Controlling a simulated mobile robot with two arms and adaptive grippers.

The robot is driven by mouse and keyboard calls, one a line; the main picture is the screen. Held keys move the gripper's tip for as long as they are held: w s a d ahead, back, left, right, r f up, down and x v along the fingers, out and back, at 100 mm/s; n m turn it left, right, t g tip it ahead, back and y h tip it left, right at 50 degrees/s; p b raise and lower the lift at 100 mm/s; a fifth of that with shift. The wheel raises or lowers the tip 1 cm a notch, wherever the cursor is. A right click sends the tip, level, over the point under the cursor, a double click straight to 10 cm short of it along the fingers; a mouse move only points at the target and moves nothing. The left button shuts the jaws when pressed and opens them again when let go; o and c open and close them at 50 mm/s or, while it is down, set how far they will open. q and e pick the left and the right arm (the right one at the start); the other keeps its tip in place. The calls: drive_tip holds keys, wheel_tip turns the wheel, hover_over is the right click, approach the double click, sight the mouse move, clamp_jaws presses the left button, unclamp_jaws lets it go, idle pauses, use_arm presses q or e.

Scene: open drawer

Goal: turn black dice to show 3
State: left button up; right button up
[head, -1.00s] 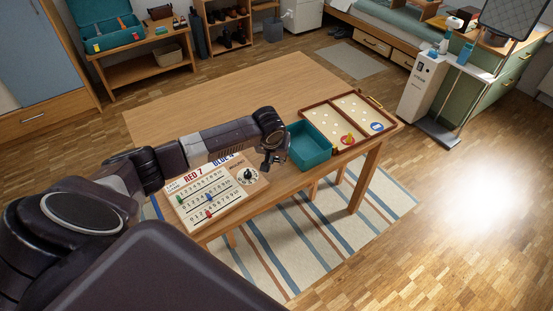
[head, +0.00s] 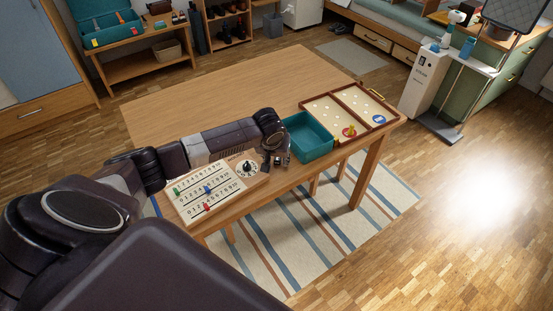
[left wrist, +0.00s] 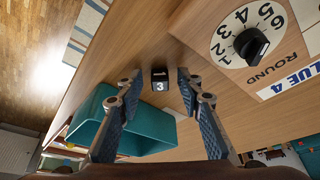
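A small black die (left wrist: 159,85) lies on the wooden table, with a white 3 on the face toward the left wrist camera. Another of its faces shows narrowly above that one, its mark too small to read. My left gripper (left wrist: 159,76) is open, with one finger on each side of the die near the tips; I cannot tell whether they touch it. In the head view my left gripper (head: 275,160) is low over the front edge of the table, and I cannot make out the die there. My right gripper is not in view.
A teal tray (head: 311,138) stands right beside the gripper. A score board (head: 206,190) with a round dial (head: 247,168) lies to its left. A wooden game case (head: 350,112) lies open at the right. The back of the table (head: 240,90) is clear.

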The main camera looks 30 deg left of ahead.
use_arm(q)
drive_tip(key=v, duration=1.2)
idle(0.4)
